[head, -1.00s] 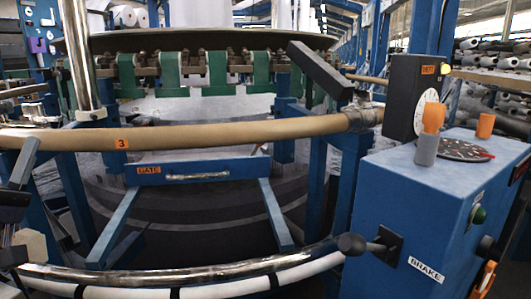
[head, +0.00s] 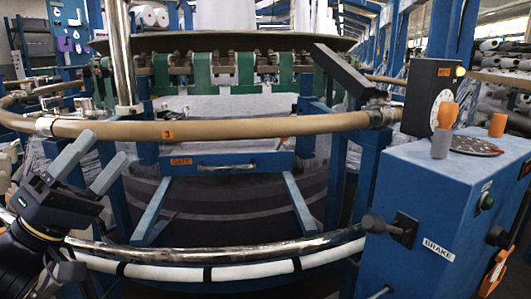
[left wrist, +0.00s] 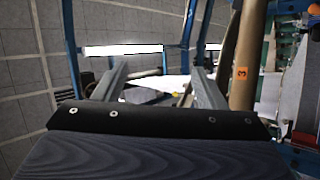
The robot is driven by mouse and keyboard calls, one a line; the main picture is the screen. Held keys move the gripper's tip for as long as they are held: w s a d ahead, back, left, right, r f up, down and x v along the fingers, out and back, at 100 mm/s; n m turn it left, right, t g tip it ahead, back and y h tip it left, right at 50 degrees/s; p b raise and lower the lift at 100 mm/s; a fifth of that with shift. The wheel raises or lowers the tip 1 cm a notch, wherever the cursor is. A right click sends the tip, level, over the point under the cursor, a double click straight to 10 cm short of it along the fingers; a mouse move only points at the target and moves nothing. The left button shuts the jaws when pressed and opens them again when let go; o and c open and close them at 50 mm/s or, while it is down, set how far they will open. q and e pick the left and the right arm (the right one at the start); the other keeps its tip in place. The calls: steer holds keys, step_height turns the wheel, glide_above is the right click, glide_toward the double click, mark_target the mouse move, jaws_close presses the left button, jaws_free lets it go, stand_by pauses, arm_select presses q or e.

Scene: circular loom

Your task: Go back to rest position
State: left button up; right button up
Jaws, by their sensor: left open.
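My left gripper (head: 93,162) is at the left of the head view, in front of the tan rail marked 3 (head: 230,128). Its two grey fingers are apart and nothing is between them. In the left wrist view the same open fingers (left wrist: 155,90) point away from the camera, and the tan rail (left wrist: 246,55) stands to their right. My right gripper is out of view.
A blue control box (head: 420,185) with a brake lever knob (head: 374,222) stands at the right. A chrome rail (head: 220,252) curves across the front. A blue gate frame (head: 226,164) is behind the tan rail.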

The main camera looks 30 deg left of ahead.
arm_select(q)
steer(key=w+d+f+m+g+h+p, duration=0.1)
steer(key=w+d+f+m+g+h, duration=0.15)
steer(key=d+f+g, duration=0.5)
steer(key=w+d+f+m+g+h+p, duration=0.1)
steer(key=w+d+f+m+g, duration=0.3)
steer(key=d, duration=0.6)
steer(key=s+d+f+g+y+p, duration=0.1)
steer(key=s+d+f+g+y, duration=0.15)
steer(key=f, duration=0.35)
steer(key=s+d+f+g+y, duration=0.1)
steer(key=f+g+y, duration=0.15)
steer(key=f, duration=0.45)
steer(key=s+d+f+g+y+p, duration=0.1)
steer(key=f+g+y, duration=0.15)
steer(key=f, duration=0.35)
step_height(320, 180, up, 37)
steer(key=p, duration=3.7)
steer(key=shift+s+m+h+p, duration=0.3)
steer(key=shift+s+m+p, duration=0.05)
steer(key=shift+a+f, duration=0.1)
